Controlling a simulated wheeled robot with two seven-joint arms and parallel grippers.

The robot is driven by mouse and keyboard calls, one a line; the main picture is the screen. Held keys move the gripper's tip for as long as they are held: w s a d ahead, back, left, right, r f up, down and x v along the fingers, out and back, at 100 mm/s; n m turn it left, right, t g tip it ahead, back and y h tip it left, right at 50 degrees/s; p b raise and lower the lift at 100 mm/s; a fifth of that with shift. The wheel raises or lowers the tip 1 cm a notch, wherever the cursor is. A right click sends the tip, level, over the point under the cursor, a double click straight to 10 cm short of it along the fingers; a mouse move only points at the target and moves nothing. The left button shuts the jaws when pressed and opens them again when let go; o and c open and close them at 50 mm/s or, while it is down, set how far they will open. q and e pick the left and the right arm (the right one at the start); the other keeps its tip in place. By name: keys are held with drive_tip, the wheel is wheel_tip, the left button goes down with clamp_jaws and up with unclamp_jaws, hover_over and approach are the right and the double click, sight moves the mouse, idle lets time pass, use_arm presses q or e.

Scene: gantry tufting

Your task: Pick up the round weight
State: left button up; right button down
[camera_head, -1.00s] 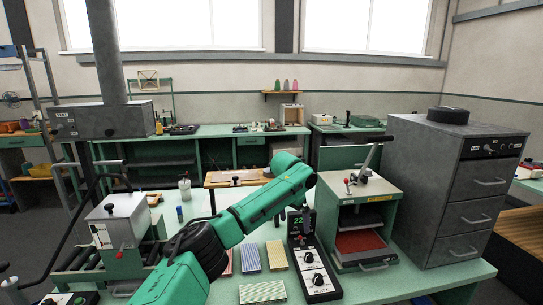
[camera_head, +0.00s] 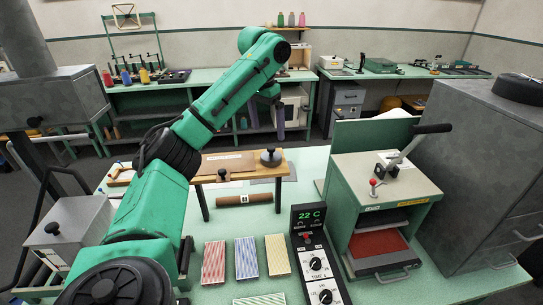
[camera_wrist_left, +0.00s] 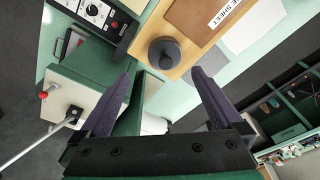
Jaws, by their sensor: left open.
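The round weight (camera_head: 270,157) is a dark grey disc with a knob on top. It sits at the right end of a raised wooden board (camera_head: 292,164) on the green bench. In the left wrist view the weight (camera_wrist_left: 165,53) shows near the board's edge, beyond and roughly between my fingertips. My left gripper (camera_head: 279,112) is above and behind the board in the head view, partly hidden by my arm. In the left wrist view the left gripper (camera_wrist_left: 160,77) is open, with nothing between its fingers. My right gripper is not in view.
A green press with a lever (camera_head: 385,200) stands right of the board. A control box reading 22 C (camera_head: 314,245) and several coloured swatches (camera_head: 247,258) lie in front. A brown roll (camera_head: 244,199) lies under the board. A grey cabinet (camera_head: 480,160) stands far right.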

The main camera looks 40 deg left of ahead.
sight(270, 149)
use_arm(q)
drive_tip(key=f, duration=0.2)
drive_tip(key=w+f, duration=0.1)
drive_tip(key=f, duration=0.1)
drive_tip(key=w+a+f, duration=0.1)
drive_tip(key=f, duration=0.1)
drive_tip(key=shift+a, duration=0.1)
drive_tip(key=f, duration=0.3)
drive_tip(key=shift+w+d+f, duration=0.1)
drive_tip(key=shift+d+f, duration=0.1)
drive_tip(key=shift+f, duration=0.4)
drive_tip(key=shift+w+a+f, duration=0.15)
drive_tip(key=shift+w+a, duration=0.05)
drive_tip(key=c, duration=1.3)
clamp_jaws()
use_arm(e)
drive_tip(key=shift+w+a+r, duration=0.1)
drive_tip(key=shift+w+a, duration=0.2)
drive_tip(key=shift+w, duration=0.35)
